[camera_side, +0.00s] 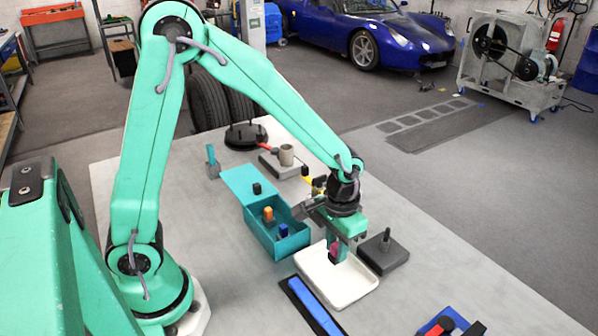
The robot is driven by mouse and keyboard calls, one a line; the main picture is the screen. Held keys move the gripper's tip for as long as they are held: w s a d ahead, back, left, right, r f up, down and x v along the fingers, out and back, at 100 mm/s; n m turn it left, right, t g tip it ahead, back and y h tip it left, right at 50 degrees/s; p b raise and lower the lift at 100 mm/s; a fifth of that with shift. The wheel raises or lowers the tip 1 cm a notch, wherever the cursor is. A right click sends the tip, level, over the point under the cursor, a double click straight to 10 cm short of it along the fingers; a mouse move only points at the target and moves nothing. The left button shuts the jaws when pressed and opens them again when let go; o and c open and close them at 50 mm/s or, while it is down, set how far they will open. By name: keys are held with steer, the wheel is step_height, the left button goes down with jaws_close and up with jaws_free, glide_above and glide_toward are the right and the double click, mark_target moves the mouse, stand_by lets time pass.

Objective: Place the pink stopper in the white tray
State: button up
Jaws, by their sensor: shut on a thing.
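The white tray (312,265) lies on the grey table near its middle front. My gripper (335,254) points down over the tray's far right part. It is shut on the pink stopper (334,244), which shows as a small pink piece with a dark lower end between the fingers. The fingers hide part of the stopper. I cannot tell whether its lower end touches the tray floor.
A teal box (262,238) with an open lid holds orange and blue pieces, left of the tray. A dark block with a peg (383,253) stands close right. A blue bar on a black strip (312,306) lies in front.

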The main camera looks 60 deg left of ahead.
mark_target(336, 245)
steer(key=shift+f, duration=2)
steer(key=shift+f, duration=0.1)
steer(key=o, duration=0.9)
steer(key=shift+o, duration=0.2)
step_height(336, 245, up, 12)
steer(key=shift+r, duration=0.1)
steer(key=shift+r, duration=0.1)
